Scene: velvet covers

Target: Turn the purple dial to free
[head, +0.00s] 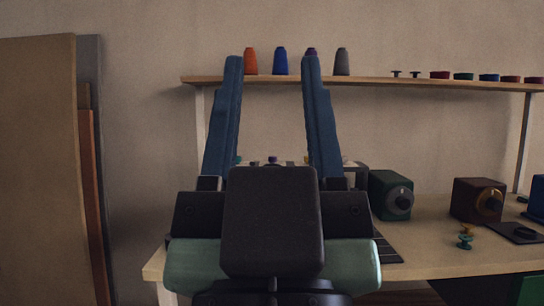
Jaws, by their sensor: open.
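My gripper (272,62) is in the middle of the head view. Its two long blue fingers point up and stand wide apart, with nothing between them that I can see being held. Low between the fingers, a small purple-topped piece (272,159) shows just over my gripper's dark body, among other small parts on the workbench. It may be the purple dial, but most of it is hidden, so I cannot tell its shape or setting. No "free" mark is readable.
The workbench (420,260) runs right, bearing a green box (388,194), a dark red box (476,199) and a teal knob-like piece (466,238). A shelf (370,81) behind holds cones and coloured caps. Tall boards (38,170) lean at left.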

